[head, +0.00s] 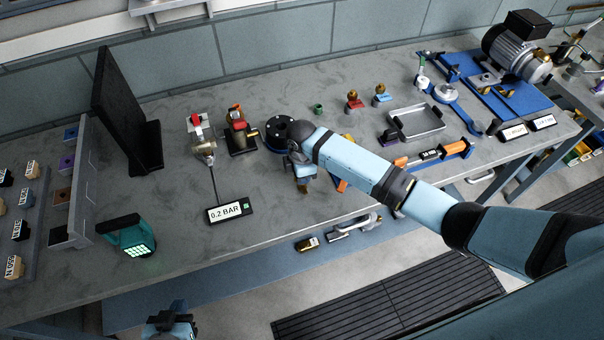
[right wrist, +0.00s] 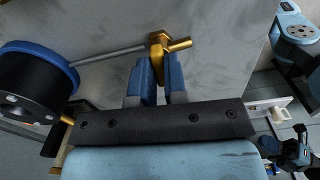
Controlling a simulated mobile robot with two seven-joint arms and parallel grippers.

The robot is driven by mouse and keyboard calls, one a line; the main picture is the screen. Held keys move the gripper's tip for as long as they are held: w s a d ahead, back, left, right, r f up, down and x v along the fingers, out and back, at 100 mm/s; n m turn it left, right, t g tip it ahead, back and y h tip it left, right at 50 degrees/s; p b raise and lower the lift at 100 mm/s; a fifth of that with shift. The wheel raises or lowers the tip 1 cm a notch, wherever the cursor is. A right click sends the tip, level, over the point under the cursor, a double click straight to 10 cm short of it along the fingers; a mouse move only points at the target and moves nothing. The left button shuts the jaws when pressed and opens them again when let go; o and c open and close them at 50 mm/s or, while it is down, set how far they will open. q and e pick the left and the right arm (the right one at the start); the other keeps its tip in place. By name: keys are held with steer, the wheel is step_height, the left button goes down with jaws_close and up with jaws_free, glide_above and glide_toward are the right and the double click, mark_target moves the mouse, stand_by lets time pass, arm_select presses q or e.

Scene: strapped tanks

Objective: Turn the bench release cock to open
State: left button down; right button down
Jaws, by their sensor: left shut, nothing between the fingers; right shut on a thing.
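A brass fitting (right wrist: 158,44) with a short brass stub to its right shows in the right wrist view, at the end of a thin grey rod (right wrist: 110,53). It appears to be the release cock. My right gripper (right wrist: 159,80) is shut on it with its blue fingers, which hide its lower part. In the head view my right wrist covers this spot, so I cannot tell how the cock is turned. My left gripper (head: 177,307) is shut and empty at the lower edge of the head view, in front of the bench.
A display reading 0.2 BAR (head: 228,212) stands left of my right arm. Valve fittings (head: 238,128) stand behind it. A metal tray (head: 416,122) and a motor (head: 513,50) are right.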

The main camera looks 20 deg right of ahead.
steer(key=shift+n, duration=0.5)
steer(key=c, duration=1.2)
jaws_free()
steer(key=shift+o, duration=0.2)
steer(key=shift+r, duration=0.1)
step_height(320, 180, up, 14)
steer(key=b, duration=0.2)
steer(key=shift+f, duration=0.25)
